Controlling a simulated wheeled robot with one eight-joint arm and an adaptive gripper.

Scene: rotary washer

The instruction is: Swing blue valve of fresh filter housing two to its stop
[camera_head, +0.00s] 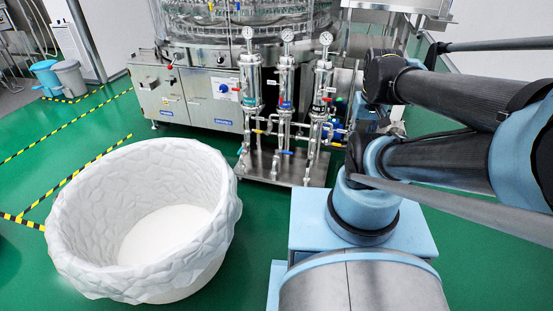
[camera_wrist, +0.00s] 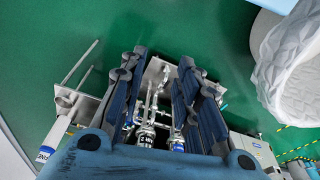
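Three upright steel filter housings with gauges stand side by side on a steel base in the head view: left (camera_head: 250,85), middle (camera_head: 285,85) and right (camera_head: 321,88). Their labels are too small to tell which is fresh filter housing two. A small blue valve handle (camera_head: 284,152) shows low under the middle housing. My gripper (camera_wrist: 161,75) is open and empty in the wrist view, its dark blue fingers apart. Housings and pipes (camera_wrist: 148,130) show beyond and between the fingers. No contact with a valve is visible. In the head view my gripper is mostly hidden behind my arm.
A large white crinkled tub (camera_head: 75,250) stands on the green floor at front left. The steel washer cabinet (camera_head: 185,95) is behind and left of the housings. Blue and grey bins (camera_head: 68,78) are at far left. Open floor lies between tub and base.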

